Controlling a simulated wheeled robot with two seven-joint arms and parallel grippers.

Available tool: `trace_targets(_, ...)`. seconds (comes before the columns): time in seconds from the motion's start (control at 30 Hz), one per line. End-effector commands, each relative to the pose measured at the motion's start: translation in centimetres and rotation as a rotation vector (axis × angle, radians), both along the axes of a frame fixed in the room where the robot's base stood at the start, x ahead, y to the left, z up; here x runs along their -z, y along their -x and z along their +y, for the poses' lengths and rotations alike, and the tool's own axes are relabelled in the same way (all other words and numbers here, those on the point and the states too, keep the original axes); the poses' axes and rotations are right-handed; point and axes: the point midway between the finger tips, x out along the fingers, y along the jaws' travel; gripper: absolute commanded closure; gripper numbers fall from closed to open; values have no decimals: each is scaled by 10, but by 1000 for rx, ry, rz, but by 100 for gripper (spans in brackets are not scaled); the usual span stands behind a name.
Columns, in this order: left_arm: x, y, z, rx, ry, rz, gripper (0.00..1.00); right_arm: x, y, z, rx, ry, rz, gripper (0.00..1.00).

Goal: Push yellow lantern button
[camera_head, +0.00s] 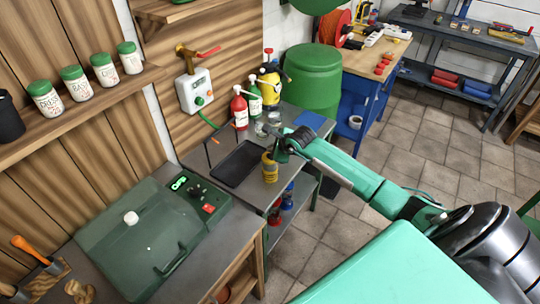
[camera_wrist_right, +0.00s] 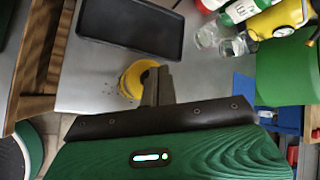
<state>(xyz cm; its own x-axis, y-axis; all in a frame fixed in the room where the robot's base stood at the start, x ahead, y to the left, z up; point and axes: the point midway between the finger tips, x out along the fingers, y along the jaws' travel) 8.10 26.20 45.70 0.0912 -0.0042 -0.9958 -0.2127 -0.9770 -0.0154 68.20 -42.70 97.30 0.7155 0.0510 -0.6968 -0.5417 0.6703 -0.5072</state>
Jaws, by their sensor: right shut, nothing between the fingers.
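The yellow lantern (camera_head: 269,170) stands upright near the right edge of the grey metal table. In the right wrist view, the lantern (camera_wrist_right: 131,80) shows from above as a yellow round shape. My right gripper (camera_head: 284,152) is shut and empty, just above the lantern's top and slightly to its right. In the wrist view, the closed fingertips (camera_wrist_right: 153,74) overlap the lantern's right part. I cannot tell whether they touch it. The button is not clearly visible; the fingers may hide it. My left gripper is not in view.
A black tray (camera_head: 237,164) lies left of the lantern. Glass jars (camera_head: 268,124), a red bottle (camera_head: 239,108) and a yellow container (camera_head: 270,86) stand behind. A green barrel (camera_head: 313,85) is beyond the table. A green lidded box (camera_head: 137,235) is at front left.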

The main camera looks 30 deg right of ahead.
Motion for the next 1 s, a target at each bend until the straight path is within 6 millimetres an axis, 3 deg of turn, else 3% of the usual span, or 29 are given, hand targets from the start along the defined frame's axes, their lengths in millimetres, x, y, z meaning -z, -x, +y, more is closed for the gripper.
trace_targets(0.73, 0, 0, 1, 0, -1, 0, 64, 0, 0, 0, 0, 0, 0, 100)
trace_targets(1.0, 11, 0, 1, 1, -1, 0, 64, 8, 0, 0, -1, 1, 0, 100)
